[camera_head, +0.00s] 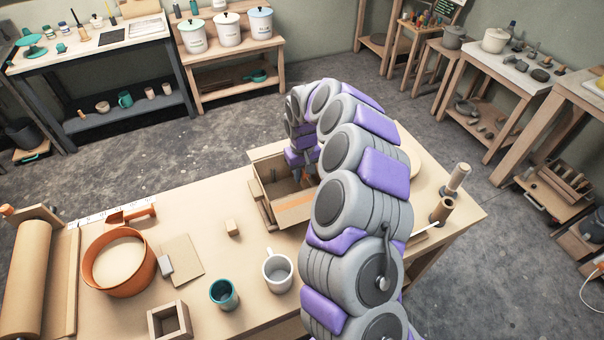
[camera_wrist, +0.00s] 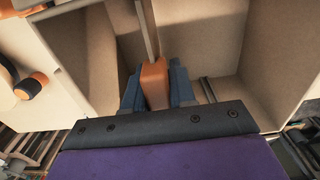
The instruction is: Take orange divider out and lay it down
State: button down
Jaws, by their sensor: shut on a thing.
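The orange divider (camera_wrist: 155,84) shows in the wrist view between my gripper's two blue-grey fingers (camera_wrist: 156,88). My gripper is shut on it. A thin upright edge (camera_wrist: 147,25) runs up from the orange part; I cannot tell how far the divider reaches into the box.
The worktable (camera_head: 190,215) also holds a small wooden block (camera_head: 232,227), a white mug (camera_head: 277,270), a teal cup (camera_head: 223,294), an orange round container (camera_head: 118,262) and a hollow wooden box (camera_head: 169,321). Bare tabletop lies left of the cardboard box.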

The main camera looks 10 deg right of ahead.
jog(key=shift+r, duration=0.35)
jog(key=shift+r+p, duration=1.1)
jog(key=shift+r, duration=1.85)
jog(key=shift+r+p, duration=0.3)
jog(key=shift+r, duration=0.25)
